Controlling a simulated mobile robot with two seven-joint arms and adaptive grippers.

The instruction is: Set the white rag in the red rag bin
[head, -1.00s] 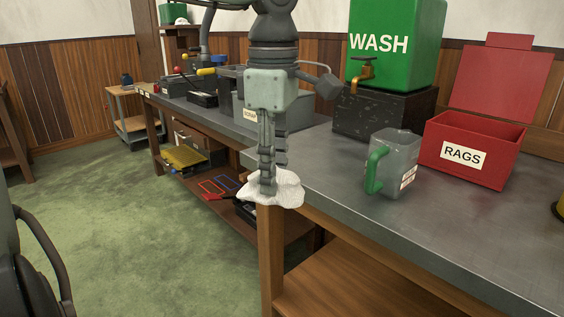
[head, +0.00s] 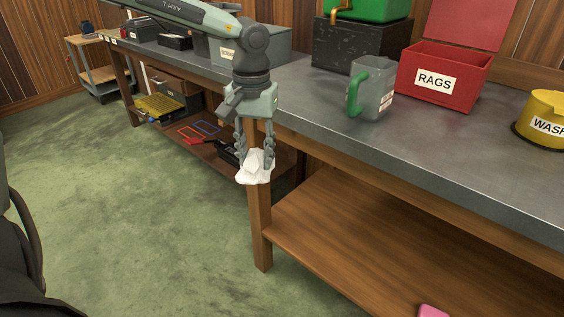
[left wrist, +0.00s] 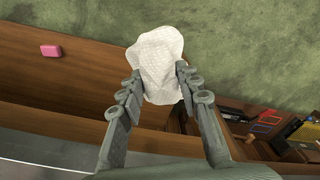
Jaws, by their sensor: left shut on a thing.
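The white rag (head: 253,169) is held in my left gripper (head: 255,158), which is shut on it. The rag hangs in front of the bench's front edge, lower than the bench top. In the left wrist view the rag (left wrist: 158,62) bunches between the two fingertips (left wrist: 157,82). The red rag bin (head: 443,78), labelled RAGS, stands on the bench to the right, well apart from the gripper. Its red lid (head: 466,22) is raised at the back. My right gripper does not show.
A grey mug with a green handle (head: 373,90) stands on the bench between my left gripper and the bin. A yellow can (head: 542,118) is right of the bin. A black block (head: 362,44) under the green wash container (head: 375,8) is behind. A pink item (head: 432,311) lies low.

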